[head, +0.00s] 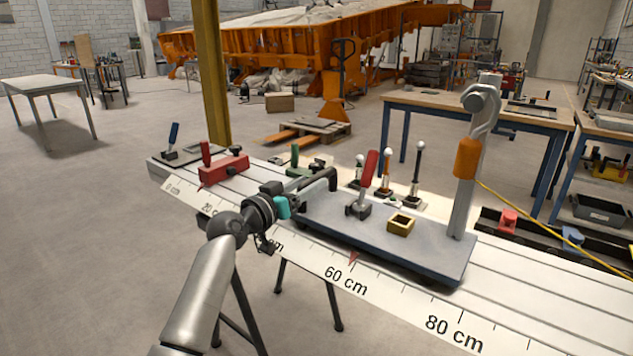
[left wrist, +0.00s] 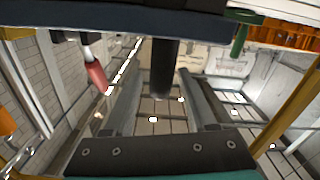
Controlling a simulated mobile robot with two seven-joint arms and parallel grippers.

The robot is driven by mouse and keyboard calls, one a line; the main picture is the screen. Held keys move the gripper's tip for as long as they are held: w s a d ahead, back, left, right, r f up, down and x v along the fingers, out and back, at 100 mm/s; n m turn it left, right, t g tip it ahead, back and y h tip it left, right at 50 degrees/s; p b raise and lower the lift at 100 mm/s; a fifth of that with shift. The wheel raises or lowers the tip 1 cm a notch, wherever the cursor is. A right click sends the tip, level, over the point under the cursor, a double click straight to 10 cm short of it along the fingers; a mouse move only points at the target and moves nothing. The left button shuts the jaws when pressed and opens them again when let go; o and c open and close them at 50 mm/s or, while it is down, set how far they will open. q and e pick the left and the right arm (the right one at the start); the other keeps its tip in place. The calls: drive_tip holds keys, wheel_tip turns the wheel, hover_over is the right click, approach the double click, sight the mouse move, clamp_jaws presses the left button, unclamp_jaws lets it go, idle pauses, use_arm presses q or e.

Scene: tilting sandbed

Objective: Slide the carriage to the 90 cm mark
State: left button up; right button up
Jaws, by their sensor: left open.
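The carriage (head: 410,248) is a blue-grey plate on the white rail bed. Its red pointer (head: 353,257) stands by the 60 cm label (head: 345,279); the 80 cm label (head: 453,329) is farther right. A black handle (head: 322,178) is at its left end. On it are a red-handled lever (head: 367,180), a brass square frame (head: 401,224) and a tall post (head: 465,200) with an orange sleeve. My left gripper (head: 290,192) is open beside the handle. In the left wrist view, a dark bar (left wrist: 165,65) shows between the open fingers (left wrist: 160,105); contact cannot be told.
A red stop block (head: 223,168) with a lever sits on the bed near 20 cm. Several ball-topped levers (head: 387,175) stand behind the carriage. The bed right of the carriage (head: 540,285) looks clear. A yellow cable (head: 555,238) runs from the post to the right.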

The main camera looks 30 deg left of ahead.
sight(317, 179)
use_arm(q)
drive_tip(key=shift+w+d, duration=0.15)
drive_tip(key=shift+w, duration=1.6)
clamp_jaws()
